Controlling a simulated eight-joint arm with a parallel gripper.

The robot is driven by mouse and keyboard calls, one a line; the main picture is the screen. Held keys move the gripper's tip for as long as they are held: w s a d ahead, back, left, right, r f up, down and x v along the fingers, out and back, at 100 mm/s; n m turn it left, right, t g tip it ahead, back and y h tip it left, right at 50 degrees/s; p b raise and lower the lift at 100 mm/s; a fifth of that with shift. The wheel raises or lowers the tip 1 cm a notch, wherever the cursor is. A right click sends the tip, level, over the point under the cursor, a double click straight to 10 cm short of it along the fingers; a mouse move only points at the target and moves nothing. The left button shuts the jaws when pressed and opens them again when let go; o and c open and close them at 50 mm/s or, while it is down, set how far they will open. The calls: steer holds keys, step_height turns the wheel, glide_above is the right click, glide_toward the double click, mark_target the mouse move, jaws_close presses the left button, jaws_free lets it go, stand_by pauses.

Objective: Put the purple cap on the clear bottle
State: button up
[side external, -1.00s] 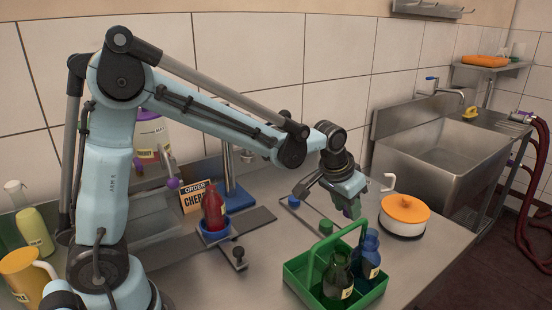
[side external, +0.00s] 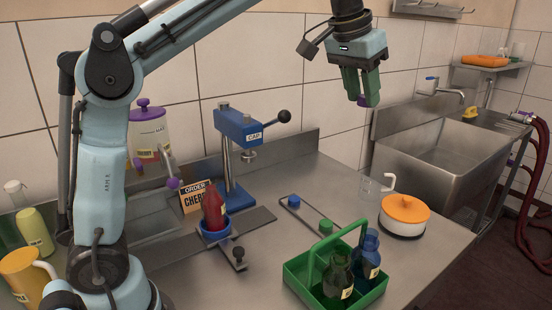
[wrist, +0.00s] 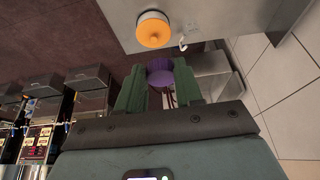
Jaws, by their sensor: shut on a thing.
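My gripper (side external: 366,98) is raised high above the right part of the counter. Its green fingers are shut on the purple cap (side external: 362,102), whose lower edge shows between the fingertips. In the wrist view the purple cap (wrist: 160,76) sits between the two green fingers of the gripper (wrist: 159,88). A bottle with red contents (side external: 213,205) stands upright in a blue holder (side external: 216,235) at the capping press. No cap shows on its narrow top. I cannot tell whether its glass is clear. The blue press (side external: 238,128) with a "CAP" label stands behind it.
A rail holds a blue cap (side external: 293,201) and a green cap (side external: 326,226). A green crate (side external: 300,284) holds a dark green bottle (side external: 338,278) and a blue bottle (side external: 371,258). An orange-lidded pot (side external: 404,214) is at right. An order sign (side external: 195,196) stands left of the press.

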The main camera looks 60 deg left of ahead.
steer(key=shift+r, duration=1.75)
steer(key=n+g+y, duration=0.1)
steer(key=n+y, duration=0.2)
steer(key=n, duration=0.6)
glide_above(208, 198)
steer(key=shift+f, duration=10.4)
steer(key=shift+f, duration=0.1)
steer(key=shift+f, duration=0.45)
steer(key=shift+f, duration=0.55)
